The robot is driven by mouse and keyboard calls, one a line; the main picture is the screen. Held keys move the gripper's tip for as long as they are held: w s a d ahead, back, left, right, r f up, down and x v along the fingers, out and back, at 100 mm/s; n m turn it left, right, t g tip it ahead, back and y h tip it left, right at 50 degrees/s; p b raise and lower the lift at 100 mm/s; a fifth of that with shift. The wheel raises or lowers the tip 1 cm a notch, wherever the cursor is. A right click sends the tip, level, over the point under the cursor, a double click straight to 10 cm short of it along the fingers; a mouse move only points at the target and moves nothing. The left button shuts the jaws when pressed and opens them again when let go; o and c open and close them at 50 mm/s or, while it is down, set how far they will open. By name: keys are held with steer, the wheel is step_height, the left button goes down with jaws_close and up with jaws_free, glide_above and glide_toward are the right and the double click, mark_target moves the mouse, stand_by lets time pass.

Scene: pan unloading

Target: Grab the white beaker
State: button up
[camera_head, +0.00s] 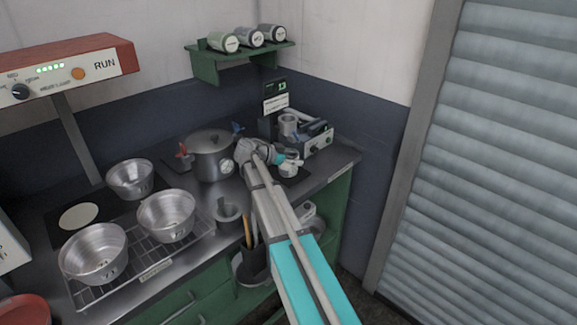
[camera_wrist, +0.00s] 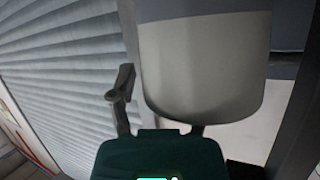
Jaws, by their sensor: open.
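A pale beaker-like vessel (camera_wrist: 200,70), light grey-white with a rounded lower edge, fills much of the wrist view, very close to the camera. In the head view a small white vessel (camera_head: 289,171) stands on a dark pad at the counter's right end, partly hidden by my gripper (camera_head: 284,158). I take both to be the white beaker. My gripper is open. In the wrist view its left finger (camera_wrist: 122,95) is clear of the vessel, and the other finger is mostly hidden behind it. I cannot tell whether they touch.
A lidded steel pot (camera_head: 211,154) stands left of my gripper. Several metal bowls (camera_head: 166,215) are at the left, some on a wire rack (camera_head: 150,268). A grey bench device (camera_head: 315,138) is close behind the beaker. A green shelf (camera_head: 235,55) holds jars above.

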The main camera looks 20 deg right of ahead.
jaws_close()
stand_by(0.3)
steer(key=shift+r, duration=0.1)
stand_by(0.4)
steer(key=shift+r+p, duration=0.6)
steer(key=shift+p, duration=0.1)
steer(key=shift+s+r, duration=0.15)
steer(key=shift+r, duration=0.1)
steer(key=s+d, duration=0.3)
steer(key=s, duration=0.5)
steer(key=s+d, duration=0.3)
steer(key=s, duration=0.5)
steer(key=shift+s+f, duration=0.2)
steer(key=shift+s, duration=0.15)
steer(key=shift+d, duration=0.1)
